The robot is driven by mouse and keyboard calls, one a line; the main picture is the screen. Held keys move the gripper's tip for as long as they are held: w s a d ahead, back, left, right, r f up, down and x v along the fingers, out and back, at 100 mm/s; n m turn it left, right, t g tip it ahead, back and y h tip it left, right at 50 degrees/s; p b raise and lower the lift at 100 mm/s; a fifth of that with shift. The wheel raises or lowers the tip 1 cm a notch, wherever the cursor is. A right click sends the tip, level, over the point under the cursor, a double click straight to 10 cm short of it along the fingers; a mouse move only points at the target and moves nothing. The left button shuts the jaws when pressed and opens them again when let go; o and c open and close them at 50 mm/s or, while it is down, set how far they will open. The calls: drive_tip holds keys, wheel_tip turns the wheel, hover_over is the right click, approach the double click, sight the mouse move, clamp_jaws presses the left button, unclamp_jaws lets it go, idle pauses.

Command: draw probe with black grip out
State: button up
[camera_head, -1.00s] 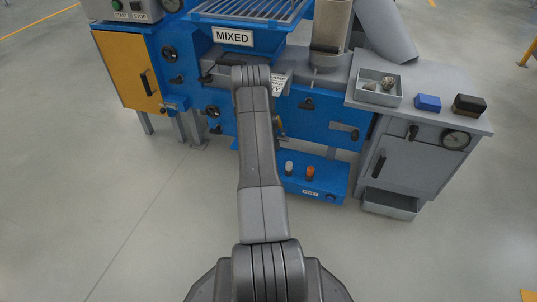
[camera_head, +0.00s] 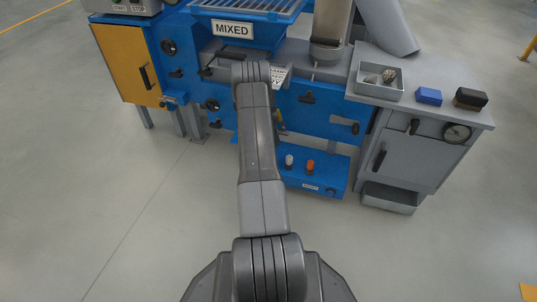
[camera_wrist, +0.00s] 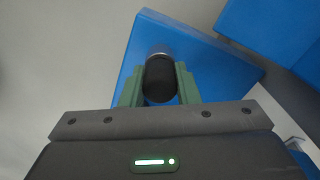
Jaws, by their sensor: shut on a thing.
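The probe's black grip (camera_wrist: 160,82) shows in the wrist view as a short dark cylinder with a grey metal collar at its far end. My gripper (camera_wrist: 159,76) has its two green fingers closed on both sides of this grip. Behind it is a blue panel (camera_wrist: 205,60); how much of the probe sits in it cannot be told. In the head view my own arm covers the gripper and the probe.
The blue machine carries a MIXED sign (camera_head: 233,29). A grey cabinet (camera_head: 415,160) at right bears an open tray (camera_head: 380,92), a blue block (camera_head: 429,96) and a dark block (camera_head: 470,99). A low blue box (camera_head: 315,180) has white and orange knobs. Front floor is clear.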

drive_tip(key=shift+r, duration=0.7)
idle(0.3)
drive_tip(key=shift+r+p, duration=1.25)
drive_tip(key=shift+r, duration=1.55)
